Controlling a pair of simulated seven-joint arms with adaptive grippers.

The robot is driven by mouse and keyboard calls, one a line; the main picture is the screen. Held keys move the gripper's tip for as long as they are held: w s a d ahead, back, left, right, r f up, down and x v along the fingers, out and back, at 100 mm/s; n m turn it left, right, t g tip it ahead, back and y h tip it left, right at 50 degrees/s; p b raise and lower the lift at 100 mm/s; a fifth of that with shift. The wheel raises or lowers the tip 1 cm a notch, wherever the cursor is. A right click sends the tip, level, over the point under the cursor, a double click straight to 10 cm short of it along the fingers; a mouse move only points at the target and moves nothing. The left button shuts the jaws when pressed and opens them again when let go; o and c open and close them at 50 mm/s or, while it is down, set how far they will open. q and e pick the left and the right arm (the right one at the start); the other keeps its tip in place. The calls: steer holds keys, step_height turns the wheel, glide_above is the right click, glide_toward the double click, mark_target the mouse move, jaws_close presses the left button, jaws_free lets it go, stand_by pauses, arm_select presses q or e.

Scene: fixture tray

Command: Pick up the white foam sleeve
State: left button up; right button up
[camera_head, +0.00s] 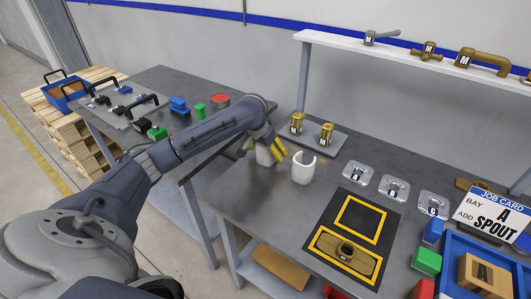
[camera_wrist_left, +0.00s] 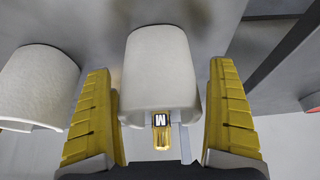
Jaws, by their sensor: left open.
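Two white sleeves stand on the grey bench. One white sleeve (camera_head: 264,157) is partly hidden by my left gripper (camera_head: 267,148); the other, slotted white sleeve (camera_head: 303,170) stands to its right. My left gripper is open, its yellow fingers at either side of the partly hidden sleeve. In the left wrist view, a smooth-looking white sleeve (camera_wrist_left: 160,65) lies between the open fingers (camera_wrist_left: 160,115), with gaps on both sides. A second, rougher-looking white sleeve (camera_wrist_left: 38,85) is outside the left finger. Which one is foam I cannot tell for certain. My right gripper is not in view.
Brass fittings (camera_head: 326,134) stand on a plate behind the sleeves. Several metal plates (camera_head: 394,188) and a black mat with yellow frames (camera_head: 330,228) lie to the right. A blue tray (camera_head: 452,245) and job card (camera_head: 495,212) are at far right. Bare bench (camera_head: 245,205) lies in front.

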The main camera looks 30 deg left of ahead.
arm_select(q)
steer(key=c, duration=1)
steer(key=shift+r, duration=0.1)
